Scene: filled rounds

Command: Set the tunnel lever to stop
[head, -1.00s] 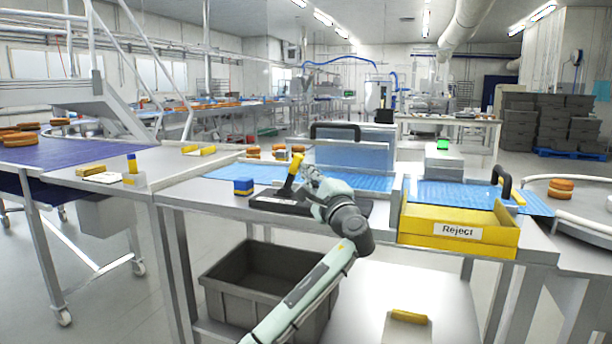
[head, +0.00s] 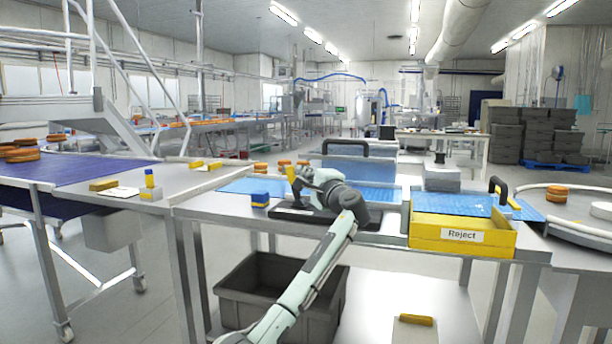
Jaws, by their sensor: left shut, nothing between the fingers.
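The lever is a yellow handle (head: 291,173) on a dark base plate (head: 345,222) at the front edge of the steel table. The handle leans to the left; its lower part is mostly hidden by my gripper. My left gripper (head: 300,175) is shut with nothing between its fingers, right beside the handle on its right side. I cannot tell whether they touch. The tunnel, a clear bluish cover with a black handle (head: 345,147), stands behind over a blue belt. Any stop marking on the plate is not readable. My right gripper is out of view.
A grey crate (head: 282,290) is below the table. A small box behind carries a dark lamp (head: 439,158).

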